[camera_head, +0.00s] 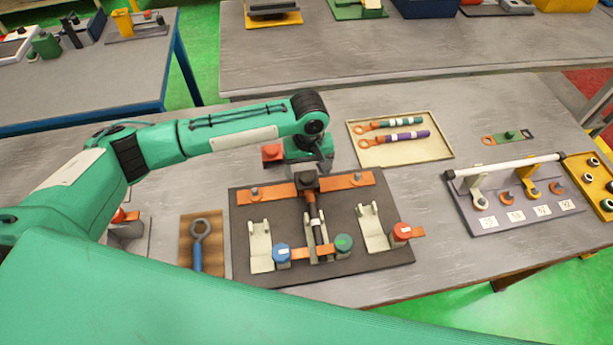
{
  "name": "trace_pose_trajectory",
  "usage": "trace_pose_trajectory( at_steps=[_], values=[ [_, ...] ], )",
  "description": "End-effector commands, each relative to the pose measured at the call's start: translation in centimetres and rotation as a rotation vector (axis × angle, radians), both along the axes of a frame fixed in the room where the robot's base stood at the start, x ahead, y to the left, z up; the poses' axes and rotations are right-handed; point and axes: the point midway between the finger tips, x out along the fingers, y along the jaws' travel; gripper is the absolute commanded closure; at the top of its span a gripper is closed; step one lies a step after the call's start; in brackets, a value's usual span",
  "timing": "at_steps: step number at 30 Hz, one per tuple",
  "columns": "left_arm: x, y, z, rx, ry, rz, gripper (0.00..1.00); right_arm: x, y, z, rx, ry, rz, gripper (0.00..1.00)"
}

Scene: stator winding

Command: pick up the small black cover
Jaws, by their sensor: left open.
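My left gripper (323,167) hangs above the back edge of a dark fixture board (290,272), with its fingers pointing down. It is open, and I see nothing between its fingers. A small black block (306,181), which may be the black cover, sits at the middle of the orange bar (345,181) on the board, just below and slightly left of the fingers. The wrist partly hides the space behind it. I cannot tell whether the fingers touch the block. My right gripper is out of view.
A blue cap (282,253), a green cap (344,242), a red cap (402,231) and pale brackets stand on the board. A tray (440,150) of tools lies behind right. A rack with a white bar (505,167) stands at right. Bare table lies between.

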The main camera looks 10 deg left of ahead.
Motion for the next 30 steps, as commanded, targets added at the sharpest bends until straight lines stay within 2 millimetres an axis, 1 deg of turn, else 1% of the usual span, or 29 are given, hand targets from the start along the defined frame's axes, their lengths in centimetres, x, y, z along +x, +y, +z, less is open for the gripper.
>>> trace_pose_trajectory(
  at_steps=[2,6,10,13,19,23,24,26,27,30],
  values=[
    [-0.1,0.2,-0.6,0.003,0.003,0.001,0.18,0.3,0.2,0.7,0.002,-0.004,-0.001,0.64],
    [-0.2,0.5,-2.6,0.003,0.002,0.000,0.18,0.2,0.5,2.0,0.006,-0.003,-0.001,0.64],
    [-0.2,0.4,-4.4,0.001,0.002,-0.001,0.18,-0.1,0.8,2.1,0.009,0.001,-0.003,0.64],
    [-0.2,0.4,-5.0,0.001,0.000,-0.001,0.18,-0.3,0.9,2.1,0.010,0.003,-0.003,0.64],
    [-0.2,0.4,-5.0,0.001,0.000,-0.001,0.18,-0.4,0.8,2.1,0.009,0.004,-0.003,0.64],
    [-0.2,0.4,-5.0,0.001,0.000,-0.001,0.44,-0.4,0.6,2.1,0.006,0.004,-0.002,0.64],
    [-0.2,0.4,-5.0,0.001,0.000,-0.001,0.52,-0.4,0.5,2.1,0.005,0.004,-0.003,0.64],
    [-0.2,0.4,-5.0,0.001,0.000,-0.001,0.63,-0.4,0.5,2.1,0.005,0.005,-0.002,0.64],
    [-0.2,0.4,-5.0,0.001,0.000,-0.001,0.66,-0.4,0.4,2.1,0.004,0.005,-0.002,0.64],
    [-0.2,0.4,-5.0,0.001,0.000,-0.001,0.66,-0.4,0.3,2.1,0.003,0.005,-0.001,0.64]
  ],
)
